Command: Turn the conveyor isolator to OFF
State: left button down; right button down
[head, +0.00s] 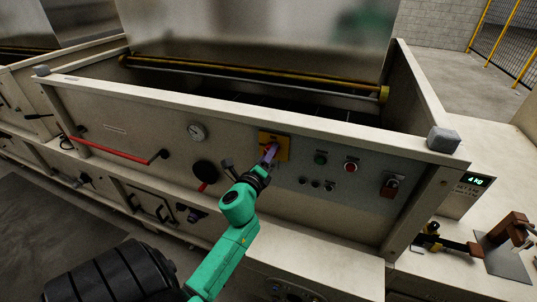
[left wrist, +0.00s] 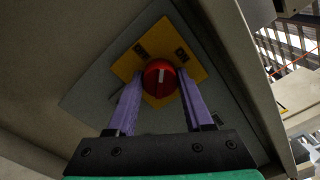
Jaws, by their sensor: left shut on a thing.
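The conveyor isolator has a square yellow plate (head: 283,144) on the grey control panel of the hopper front. In the left wrist view its round red knob (left wrist: 159,84) sits in the middle of the yellow plate (left wrist: 125,66), with a pale mark running nearly upright in the picture. In the head view the gripper hides most of the knob. My right gripper is not in view.
Right of the isolator are a green button (head: 320,158), a red button (head: 351,167) and a red-handled switch (head: 391,187). A gauge (head: 197,132), a black round knob (head: 206,172) and a red bar handle (head: 118,150) are to the left. A clamp (head: 446,241) lies on the right-hand bench.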

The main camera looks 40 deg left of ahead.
pick_arm(q)
jog(key=n, duration=0.4)
jog(key=shift+n, duration=0.3)
jog(key=shift+f+n+p, duration=0.1)
jog(key=shift+n+p, duration=0.2)
jog(key=shift+n, duration=2)
jog(key=shift+c, duration=1.5)
grip_release()
